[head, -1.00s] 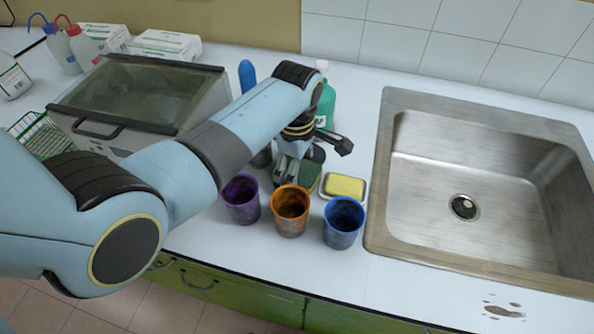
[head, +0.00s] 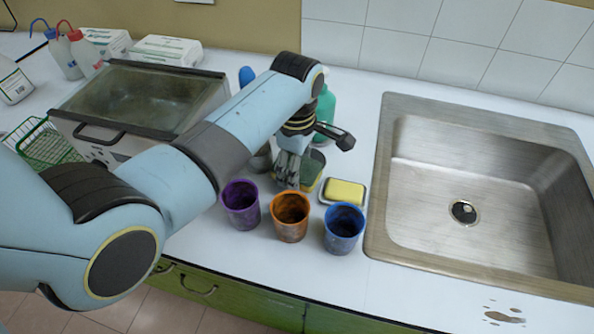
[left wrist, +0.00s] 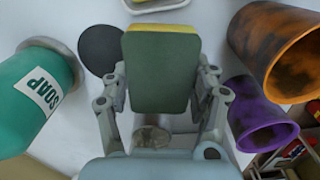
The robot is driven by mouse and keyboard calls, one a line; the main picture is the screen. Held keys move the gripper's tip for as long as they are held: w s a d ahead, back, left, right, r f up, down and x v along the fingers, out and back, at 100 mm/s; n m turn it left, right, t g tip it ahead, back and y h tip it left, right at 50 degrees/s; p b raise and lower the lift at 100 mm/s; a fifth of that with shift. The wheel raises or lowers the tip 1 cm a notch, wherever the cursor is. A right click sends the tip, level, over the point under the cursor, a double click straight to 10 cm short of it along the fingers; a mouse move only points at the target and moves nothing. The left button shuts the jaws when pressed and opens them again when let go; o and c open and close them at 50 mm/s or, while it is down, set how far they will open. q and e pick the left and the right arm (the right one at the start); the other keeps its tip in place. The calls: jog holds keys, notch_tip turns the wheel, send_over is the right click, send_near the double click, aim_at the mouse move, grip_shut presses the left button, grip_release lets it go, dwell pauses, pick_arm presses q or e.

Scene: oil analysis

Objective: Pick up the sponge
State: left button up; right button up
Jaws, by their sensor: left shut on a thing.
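The sponge (left wrist: 160,75) is a green block with a yellow edge. In the left wrist view it stands upright between the fingers of my left gripper (left wrist: 160,95), which is shut on it. The arm and fingers hide the rest. I cannot tell whether the sponge touches the counter. My right gripper is in neither view.
Purple (head: 241,204), orange (head: 290,216) and blue (head: 343,229) cups stand in front of the gripper. A yellow bar (head: 345,192) lies in a dish to its right. A green soap bottle (head: 326,103) stands behind. The sink (head: 470,190) is at right.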

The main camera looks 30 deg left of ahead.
pick_arm(q)
notch_tip(320, 180, up, 16)
jog(key=shift+f, duration=0.25)
jog(key=shift+o, duration=0.3)
jog(key=c, duration=0.4)
dwell(1.0)
